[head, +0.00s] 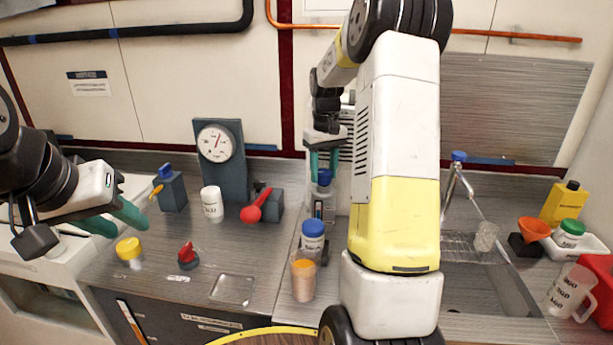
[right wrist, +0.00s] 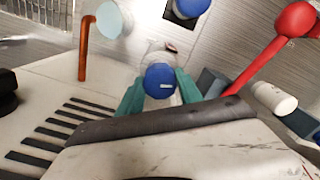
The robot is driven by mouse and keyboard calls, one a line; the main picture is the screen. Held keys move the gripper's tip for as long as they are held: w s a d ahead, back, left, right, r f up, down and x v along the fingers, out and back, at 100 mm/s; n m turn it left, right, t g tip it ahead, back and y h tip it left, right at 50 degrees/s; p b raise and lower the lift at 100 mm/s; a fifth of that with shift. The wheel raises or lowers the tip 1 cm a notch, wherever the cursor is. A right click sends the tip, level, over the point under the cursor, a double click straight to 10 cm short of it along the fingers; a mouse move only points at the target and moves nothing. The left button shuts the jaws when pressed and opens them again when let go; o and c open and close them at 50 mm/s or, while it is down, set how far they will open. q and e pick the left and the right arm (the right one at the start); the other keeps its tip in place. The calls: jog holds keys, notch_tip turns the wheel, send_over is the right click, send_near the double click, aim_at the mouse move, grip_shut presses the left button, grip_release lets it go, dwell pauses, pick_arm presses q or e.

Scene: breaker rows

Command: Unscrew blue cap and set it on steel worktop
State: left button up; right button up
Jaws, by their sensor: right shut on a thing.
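The blue cap (head: 324,177) is at the top of a small clear bottle (head: 322,208) on the steel worktop, right of the red-handled valve. I cannot tell whether the cap still touches the bottle's neck. My right gripper (head: 324,168) points down from above and is shut on the cap, one teal finger on each side. In the right wrist view the round cap (right wrist: 160,81) shows between the teal fingers (right wrist: 160,92). My left gripper (head: 116,216) is open and empty over the left part of the steel worktop (head: 190,228).
A blue-lidded jar (head: 313,229) and a tan-filled cup (head: 303,278) stand in front of the bottle. A gauge stand (head: 234,172), white jar (head: 212,204) and red-handled valve (head: 262,206) are left of it. Bare worktop lies between the white jar and the clear tray (head: 233,289).

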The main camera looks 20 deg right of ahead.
aim_at(324, 172)
jog(key=shift+r, duration=2.05)
